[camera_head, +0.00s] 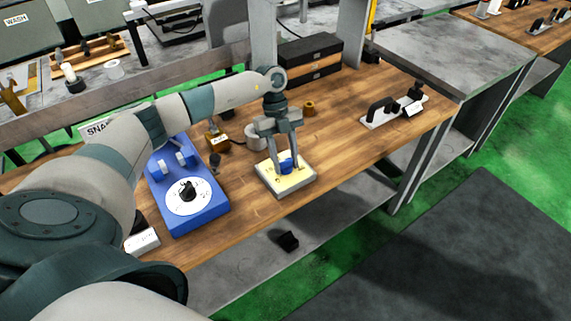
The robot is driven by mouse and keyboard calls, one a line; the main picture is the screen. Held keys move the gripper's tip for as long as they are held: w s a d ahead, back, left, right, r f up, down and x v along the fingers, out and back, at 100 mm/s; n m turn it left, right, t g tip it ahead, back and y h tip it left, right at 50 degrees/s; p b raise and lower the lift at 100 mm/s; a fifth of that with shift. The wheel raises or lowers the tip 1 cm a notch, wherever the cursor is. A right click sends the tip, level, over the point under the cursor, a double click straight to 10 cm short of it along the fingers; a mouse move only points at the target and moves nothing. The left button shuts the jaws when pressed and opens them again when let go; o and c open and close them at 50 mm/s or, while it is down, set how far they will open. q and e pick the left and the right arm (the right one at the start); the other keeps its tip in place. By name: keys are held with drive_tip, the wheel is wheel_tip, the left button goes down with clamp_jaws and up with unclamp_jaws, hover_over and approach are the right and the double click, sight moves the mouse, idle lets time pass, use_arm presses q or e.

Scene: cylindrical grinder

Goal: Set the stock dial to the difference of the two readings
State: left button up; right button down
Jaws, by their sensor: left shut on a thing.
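My left gripper (286,160) points straight down over a pale yellow dial plate (272,182) on the wooden bench. It is shut on the small blue knob (288,166) in the middle of that plate. To its left stands a blue box (211,212) with a white round dial face (170,208) and a black knob (187,191). Marks on both dials are too small to read. My right gripper is not in view.
A grey cylinder (256,137) and a brass-coloured ring (309,108) stand behind the plate. A small labelled block (217,138) is nearby. Black-and-wood stacked drawers (311,60) stand at the back. A white holder with black parts (382,117) lies at the right. Bench between is clear.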

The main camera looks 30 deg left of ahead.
use_arm(q)
drive_tip(key=m+y+b, duration=0.1)
drive_tip(key=m+b, duration=0.1)
drive_tip(key=m, duration=0.1)
drive_tip(key=shift+g, duration=0.4)
drive_tip(key=shift+m, duration=0.6)
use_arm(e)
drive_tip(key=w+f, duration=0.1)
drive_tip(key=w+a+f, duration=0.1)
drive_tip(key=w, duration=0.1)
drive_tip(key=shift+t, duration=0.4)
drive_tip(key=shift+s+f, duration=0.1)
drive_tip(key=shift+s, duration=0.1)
use_arm(q)
drive_tip(key=o, duration=1)
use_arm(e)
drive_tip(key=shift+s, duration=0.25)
